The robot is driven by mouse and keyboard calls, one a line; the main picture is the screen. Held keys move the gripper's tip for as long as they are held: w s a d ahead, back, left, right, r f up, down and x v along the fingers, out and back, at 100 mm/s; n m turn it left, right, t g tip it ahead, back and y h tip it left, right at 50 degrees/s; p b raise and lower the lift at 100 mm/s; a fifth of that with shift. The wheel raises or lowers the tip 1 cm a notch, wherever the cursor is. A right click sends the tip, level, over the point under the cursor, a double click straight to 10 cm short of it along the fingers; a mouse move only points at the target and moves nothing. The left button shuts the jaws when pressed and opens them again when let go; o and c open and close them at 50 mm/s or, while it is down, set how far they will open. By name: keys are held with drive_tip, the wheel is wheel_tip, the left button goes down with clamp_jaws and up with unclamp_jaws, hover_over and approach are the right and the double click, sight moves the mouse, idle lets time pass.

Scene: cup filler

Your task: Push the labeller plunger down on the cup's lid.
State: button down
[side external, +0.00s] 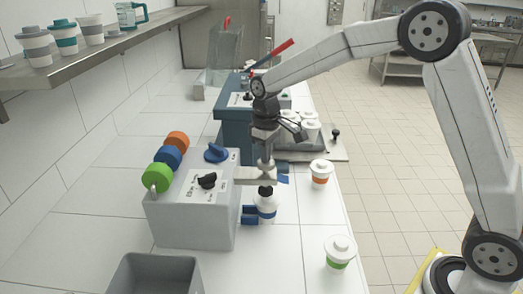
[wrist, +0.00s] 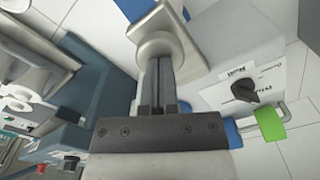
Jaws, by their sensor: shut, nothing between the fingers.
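The grey labeller box (side external: 195,210) stands on the counter, with a metal arm (side external: 247,173) reaching out to the right over a cup (side external: 266,206). The cup is white with a blue band and stands upright under that arm. The plunger's dark lower end (side external: 265,190) is at the cup's lid; I cannot tell whether they touch. My gripper (side external: 266,161) points down, shut and empty, directly above the plunger. In the wrist view my closed fingertips (wrist: 161,62) overlap the round metal plunger top (wrist: 160,42); contact is unclear. The cup is mostly hidden in that view.
An orange-banded cup (side external: 320,173) and a green-banded cup (side external: 340,251) stand to the right. A grey bin (side external: 155,275) is in front. A blue machine (side external: 232,128) stands behind.

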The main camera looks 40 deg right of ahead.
drive_tip(key=shift+f, duration=0.6)
drive_tip(key=shift+r, duration=3.65)
drive_tip(key=shift+s, duration=0.1)
drive_tip(key=shift+s+f, duration=0.4)
drive_tip(key=s+f+m+t, duration=0.1)
drive_tip(key=s+f, duration=0.2)
drive_tip(key=s, duration=0.3)
drive_tip(key=s+d+f+m, duration=0.1)
drive_tip(key=s+f, duration=0.3)
drive_tip(key=s, duration=0.3)
drive_tip(key=s+f+m+t, duration=0.1)
drive_tip(key=s+f, duration=0.3)
drive_tip(key=s, duration=0.2)
drive_tip(key=shift+s+d+t, duration=0.15)
drive_tip(key=shift+d+t, duration=0.05)
drive_tip(key=shift+t, duration=0.1)
